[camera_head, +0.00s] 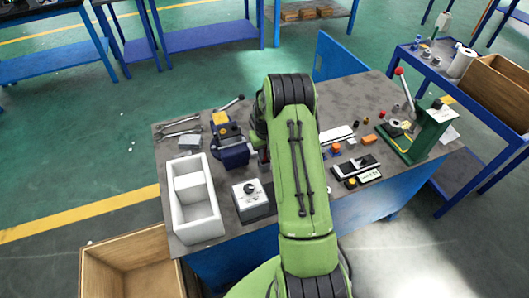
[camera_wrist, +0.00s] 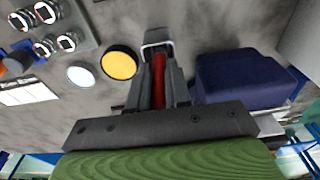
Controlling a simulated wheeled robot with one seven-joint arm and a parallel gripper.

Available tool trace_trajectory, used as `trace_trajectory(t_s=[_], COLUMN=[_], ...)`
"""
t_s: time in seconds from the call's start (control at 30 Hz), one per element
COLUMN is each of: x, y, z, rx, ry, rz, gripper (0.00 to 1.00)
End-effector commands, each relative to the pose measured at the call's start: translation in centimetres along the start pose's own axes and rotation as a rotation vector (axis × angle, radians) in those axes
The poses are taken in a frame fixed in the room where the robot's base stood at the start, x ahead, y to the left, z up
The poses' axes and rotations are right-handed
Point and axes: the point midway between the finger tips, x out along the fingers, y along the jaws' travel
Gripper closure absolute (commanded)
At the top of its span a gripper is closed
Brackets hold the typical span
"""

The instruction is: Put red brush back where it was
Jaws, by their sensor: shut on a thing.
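In the wrist view my gripper (camera_wrist: 158,48) is shut on a slim red thing, taken to be the red brush (camera_wrist: 159,78). Only a red strip of it shows between the dark fingers. A pale metallic piece shows at the fingertips; I cannot tell whether it is part of the brush. A grey worktop lies beyond the fingers; the gap to it is unclear. In the head view my green arm reaches over the workbench (camera_head: 352,88) and hides the gripper and brush.
A blue vise (camera_head: 232,150) stands left of my arm; a dark blue block (camera_wrist: 240,80) is close right of the fingers in the wrist view. A white divided tray (camera_head: 203,222) and knobbed box (camera_head: 252,206) stand nearby. A green press (camera_head: 428,135) stands right.

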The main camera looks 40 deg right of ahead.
Motion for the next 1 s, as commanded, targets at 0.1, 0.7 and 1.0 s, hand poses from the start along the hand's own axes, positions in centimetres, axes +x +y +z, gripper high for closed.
trace_trajectory(t_s=[0.1, 0.7, 1.0], x=[-0.1, -0.6, -8.2], y=[0.0, 0.0, 0.0], z=[0.0, -0.1, -0.1], rx=[0.0, 0.0, 0.0], ry=[0.0, 0.001, 0.005], rz=[0.0, 0.0, 0.002], gripper=[1.0, 0.57, 0.57])
